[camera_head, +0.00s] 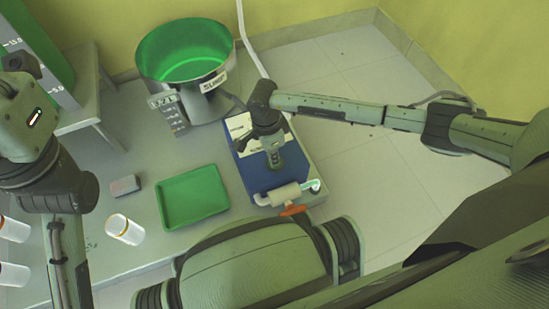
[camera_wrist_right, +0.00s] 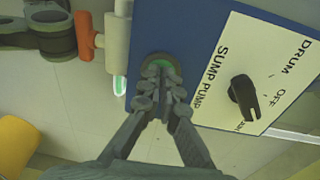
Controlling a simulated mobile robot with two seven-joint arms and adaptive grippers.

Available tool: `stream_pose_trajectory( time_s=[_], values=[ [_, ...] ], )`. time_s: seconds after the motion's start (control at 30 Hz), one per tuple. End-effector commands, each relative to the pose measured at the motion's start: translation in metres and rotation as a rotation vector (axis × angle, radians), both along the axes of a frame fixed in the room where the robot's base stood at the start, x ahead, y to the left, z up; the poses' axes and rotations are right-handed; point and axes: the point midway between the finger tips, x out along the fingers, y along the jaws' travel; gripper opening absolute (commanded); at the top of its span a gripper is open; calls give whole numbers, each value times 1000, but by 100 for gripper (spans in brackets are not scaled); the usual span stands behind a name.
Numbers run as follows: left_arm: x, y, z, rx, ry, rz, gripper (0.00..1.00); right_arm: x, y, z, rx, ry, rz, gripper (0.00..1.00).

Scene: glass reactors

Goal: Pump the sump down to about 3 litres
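The metal sump (camera_head: 211,71) stands at the back and holds green liquid; I cannot read its level exactly. Contact is unclear. My left gripper is out of view.
A green-filled tank with a scale (camera_head: 38,50) stands on a stool (camera_head: 88,95) at the left. A green tray (camera_head: 192,197), a grey block (camera_head: 125,185) and a white cup (camera_head: 124,229) are nearby. An orange-handled valve (camera_head: 293,210) is at the box's front. Floor is clear to the right.

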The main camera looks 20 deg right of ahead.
Motion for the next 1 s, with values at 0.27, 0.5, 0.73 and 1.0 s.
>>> stream_pose_trajectory(
  time_s=[0.27,0.5,0.73,1.0],
  values=[
    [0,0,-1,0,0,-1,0,-14,-5,-12,-15,33,1,0],
    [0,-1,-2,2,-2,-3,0,-14,-5,-9,-14,32,1,0],
    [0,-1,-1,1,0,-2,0,-11,-2,22,-10,19,2,0],
    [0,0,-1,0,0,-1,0,-6,4,66,-4,2,0,0]
  ],
)
